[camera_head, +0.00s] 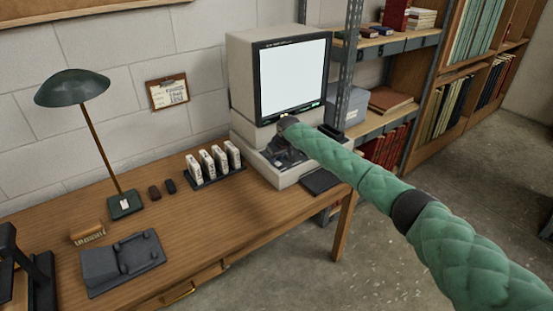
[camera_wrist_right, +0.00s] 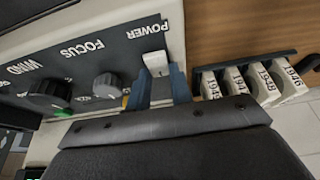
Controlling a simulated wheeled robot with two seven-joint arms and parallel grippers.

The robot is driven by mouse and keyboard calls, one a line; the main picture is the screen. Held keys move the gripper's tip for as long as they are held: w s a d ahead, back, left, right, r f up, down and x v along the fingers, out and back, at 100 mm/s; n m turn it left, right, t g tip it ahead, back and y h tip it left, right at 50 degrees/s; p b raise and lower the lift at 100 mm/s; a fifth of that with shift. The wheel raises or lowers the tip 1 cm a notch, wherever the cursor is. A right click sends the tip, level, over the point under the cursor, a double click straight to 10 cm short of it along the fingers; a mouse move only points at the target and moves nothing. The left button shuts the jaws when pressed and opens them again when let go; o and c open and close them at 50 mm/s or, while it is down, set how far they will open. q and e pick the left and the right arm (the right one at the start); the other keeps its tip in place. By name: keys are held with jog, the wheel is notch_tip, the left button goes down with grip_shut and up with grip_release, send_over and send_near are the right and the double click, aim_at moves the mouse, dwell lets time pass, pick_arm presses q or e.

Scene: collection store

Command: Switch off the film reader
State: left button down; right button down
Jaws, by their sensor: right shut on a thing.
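The film reader (camera_head: 241,75) stands at the back right of the desk. Its screen (camera_head: 292,77) is lit bright white. My right gripper (camera_head: 284,143) is at the reader's front, below the screen; my green-sleeved arm partly hides the controls. In the right wrist view, the dark panel (camera_wrist_right: 98,62) carries the words WIND, FOCUS and POWER. The white power switch (camera_wrist_right: 156,62) is below the word POWER. My right gripper's blue fingers (camera_wrist_right: 160,88) are shut on it, one on each side. My left gripper is not in view.
A rack of labelled film boxes (camera_head: 215,173) stands left of the reader; it also shows in the wrist view (camera_wrist_right: 245,68). A green lamp (camera_head: 125,204) and a dark tray-like device (camera_head: 122,262) are further left. Metal shelves (camera_head: 345,95) stand close on the right.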

jog(key=shift+s+d+f+t+y, duration=0.15)
jog(key=shift+s+t+y, duration=0.1)
jog(key=shift+t+y, duration=0.25)
jog(key=shift+t, duration=0.3)
jog(key=shift+s+t+y+b, duration=0.1)
jog(key=shift+t+y+b, duration=0.2)
jog(key=shift+t+b, duration=0.1)
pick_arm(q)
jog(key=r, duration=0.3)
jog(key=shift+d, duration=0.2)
